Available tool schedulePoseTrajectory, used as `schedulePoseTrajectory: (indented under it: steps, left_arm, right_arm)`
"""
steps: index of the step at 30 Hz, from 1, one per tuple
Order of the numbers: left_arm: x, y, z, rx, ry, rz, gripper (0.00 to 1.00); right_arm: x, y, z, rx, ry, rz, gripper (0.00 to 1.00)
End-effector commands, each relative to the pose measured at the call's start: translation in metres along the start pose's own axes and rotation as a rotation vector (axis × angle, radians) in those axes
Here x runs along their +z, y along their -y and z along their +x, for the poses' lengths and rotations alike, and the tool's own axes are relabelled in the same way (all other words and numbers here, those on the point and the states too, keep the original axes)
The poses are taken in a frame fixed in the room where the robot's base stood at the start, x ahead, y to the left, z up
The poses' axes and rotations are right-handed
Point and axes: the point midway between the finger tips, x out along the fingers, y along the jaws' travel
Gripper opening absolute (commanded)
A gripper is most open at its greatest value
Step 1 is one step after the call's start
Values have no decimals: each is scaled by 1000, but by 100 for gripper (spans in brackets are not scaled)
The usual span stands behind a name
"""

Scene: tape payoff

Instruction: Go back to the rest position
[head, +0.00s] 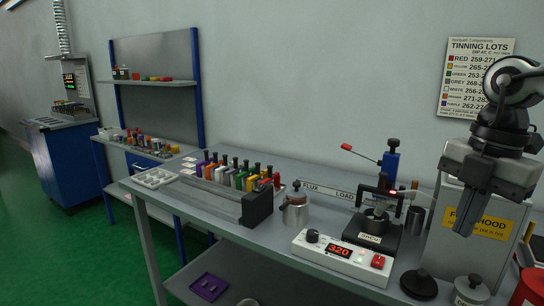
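My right gripper (464,233) hangs at the right of the head view, fingers pointing down, in front of the grey fume hood box (446,247). Its two fingers lie close together, and nothing shows between them. It is above the workbench (290,263) and apart from the things on it. My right arm comes in from the upper right edge. My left gripper and arm are not in view.
A shelf unit (155,83) and blue cabinet (70,165) stand left.

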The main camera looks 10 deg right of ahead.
Motion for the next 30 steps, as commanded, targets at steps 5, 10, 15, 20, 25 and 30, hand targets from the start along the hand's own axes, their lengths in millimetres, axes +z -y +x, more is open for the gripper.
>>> schedulePoseTrajectory:
  steps: [5,10,15,20,25,30]
  left_arm:
    - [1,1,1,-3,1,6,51]
    - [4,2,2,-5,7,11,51]
    - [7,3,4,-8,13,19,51]
    - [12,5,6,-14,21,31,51]
    - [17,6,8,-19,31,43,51]
    - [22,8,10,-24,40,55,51]
  right_arm:
    - [-2,-3,32,112,-181,-17,0]
    - [-6,-8,62,254,-355,-16,0]
    - [-11,-14,100,471,-558,39,0]
    - [-16,-20,147,770,-741,208,0]
    - [-18,-16,204,1032,-806,511,0]
    - [-34,2,272,1139,-763,885,0]
